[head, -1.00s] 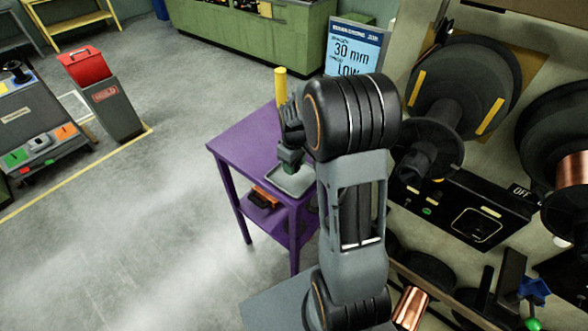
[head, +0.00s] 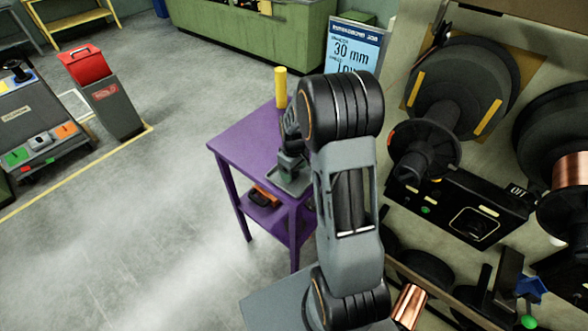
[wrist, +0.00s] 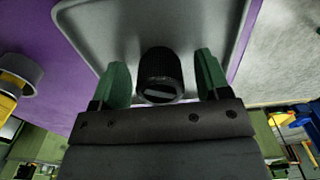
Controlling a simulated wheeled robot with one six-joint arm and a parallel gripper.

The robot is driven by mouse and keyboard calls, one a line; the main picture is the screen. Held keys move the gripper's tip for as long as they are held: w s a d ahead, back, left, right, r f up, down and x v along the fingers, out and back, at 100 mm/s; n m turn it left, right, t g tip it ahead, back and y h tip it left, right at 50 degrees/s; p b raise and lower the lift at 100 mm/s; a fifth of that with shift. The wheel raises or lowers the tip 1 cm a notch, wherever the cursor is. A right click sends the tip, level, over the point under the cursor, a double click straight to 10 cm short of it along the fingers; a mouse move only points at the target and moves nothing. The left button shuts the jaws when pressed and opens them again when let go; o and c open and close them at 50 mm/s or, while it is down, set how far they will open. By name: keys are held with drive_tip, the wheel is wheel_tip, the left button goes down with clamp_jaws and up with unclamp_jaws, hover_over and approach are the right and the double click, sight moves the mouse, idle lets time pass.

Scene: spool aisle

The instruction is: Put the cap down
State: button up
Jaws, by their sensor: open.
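The cap (wrist: 160,78) is a dark, ribbed cylinder in the wrist view. It sits on the light grey tray (wrist: 85,18), between my gripper's two green fingers. My gripper (wrist: 163,72) is open, with a visible gap between the cap and each finger. In the head view my gripper (head: 291,168) is low over the tray (head: 299,184), at the right side of the purple table (head: 245,140). The cap is hidden there by my arm.
A yellow cylinder (head: 281,88) stands at the table's back corner. An orange and black item (head: 264,194) lies on the table's lower shelf. A rack with large spools (head: 465,90) is close on the right. Open floor (head: 150,230) lies to the left.

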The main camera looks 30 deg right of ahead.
drive_tip(key=shift+r, duration=0.1)
wheel_tip(320, 180, up, 11)
drive_tip(key=shift+r+b, duration=0.1)
drive_tip(key=shift+b, duration=0.5)
drive_tip(key=s+a+r+m+t, duration=0.2)
drive_tip(key=s+a, duration=0.2)
drive_tip(key=s, duration=0.4)
drive_tip(key=s+a+r+m+t, duration=0.2)
drive_tip(key=s+a, duration=0.3)
drive_tip(key=s, duration=0.3)
drive_tip(key=shift+a+r+m, duration=0.15)
drive_tip(key=shift+r+m, duration=0.25)
drive_tip(key=shift+r, duration=0.45)
